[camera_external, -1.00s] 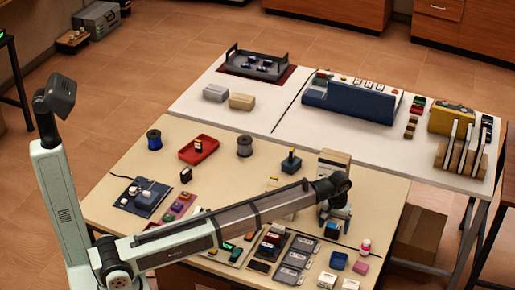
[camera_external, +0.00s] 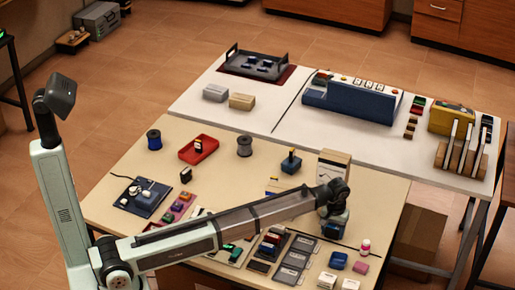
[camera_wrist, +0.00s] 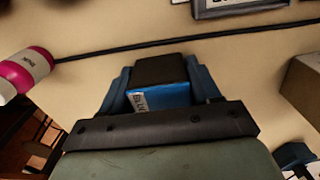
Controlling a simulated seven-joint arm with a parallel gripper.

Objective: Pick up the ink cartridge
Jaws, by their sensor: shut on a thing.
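The ink cartridge (camera_wrist: 158,96), a blue block with a black upper part and a white printed label, sits between the fingers of my gripper (camera_wrist: 160,88) in the wrist view. The fingers press on its two sides. In the external view my gripper (camera_external: 333,222) points down at the right part of the beige table, and the cartridge is mostly hidden there by the fingers and wrist. I cannot tell whether the cartridge still touches the table.
A cardboard box (camera_external: 333,165) stands behind. A black cable (camera_wrist: 200,37) crosses the table nearby.

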